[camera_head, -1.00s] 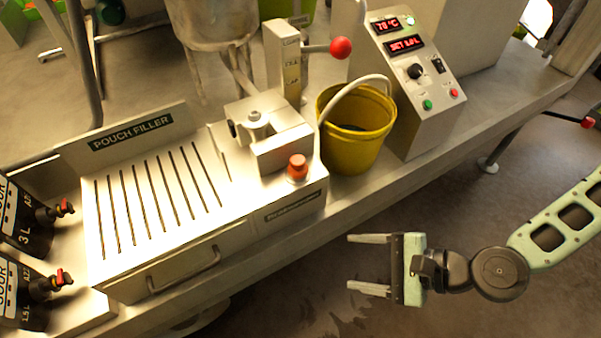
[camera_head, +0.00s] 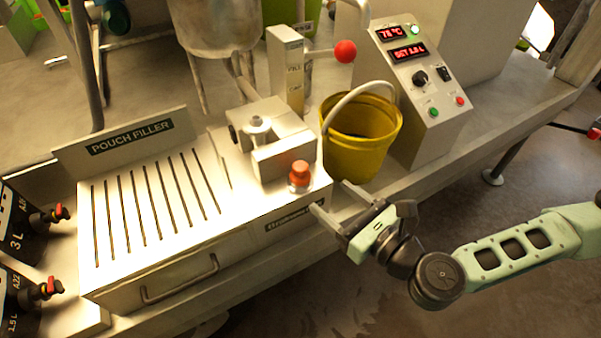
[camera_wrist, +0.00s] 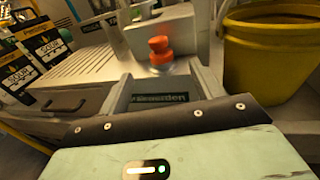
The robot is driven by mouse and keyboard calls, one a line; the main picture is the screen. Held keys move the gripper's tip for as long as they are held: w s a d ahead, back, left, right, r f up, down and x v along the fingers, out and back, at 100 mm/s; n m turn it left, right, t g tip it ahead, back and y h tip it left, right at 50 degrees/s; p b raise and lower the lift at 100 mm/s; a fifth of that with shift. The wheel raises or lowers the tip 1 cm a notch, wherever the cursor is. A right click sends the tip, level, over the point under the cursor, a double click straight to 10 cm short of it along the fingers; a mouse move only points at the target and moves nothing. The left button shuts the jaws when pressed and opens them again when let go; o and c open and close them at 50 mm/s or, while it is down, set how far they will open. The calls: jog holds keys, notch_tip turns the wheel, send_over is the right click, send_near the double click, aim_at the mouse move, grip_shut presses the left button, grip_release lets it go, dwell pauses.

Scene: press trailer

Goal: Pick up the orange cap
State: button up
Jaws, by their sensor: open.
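The orange cap (camera_head: 300,173) stands upright on a small metal seat at the front right corner of the pouch filler (camera_head: 160,257). In the wrist view the orange cap (camera_wrist: 160,48) is straight ahead, just above the middle of the picture and beyond the fingers. My gripper (camera_head: 329,200) is open and empty. Its fingers point up and left toward the machine's front right corner, close to the cap but apart from it. In the wrist view the two fingers of my gripper (camera_wrist: 158,88) stand apart, with the machine's front label between them.
A yellow bucket (camera_head: 357,150) with a raised handle stands right of the cap, close to my gripper. A lever with a red ball (camera_head: 345,51) rises behind. A control box (camera_head: 433,105) stands farther right. Black pouches with red taps (camera_head: 62,212) are at far left.

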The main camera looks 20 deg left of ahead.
aim_at(304, 176)
jog(key=p+x, duration=0.2)
jog(key=x, duration=0.7)
jog(key=shift+f, duration=0.1)
jog(key=c, duration=1.1)
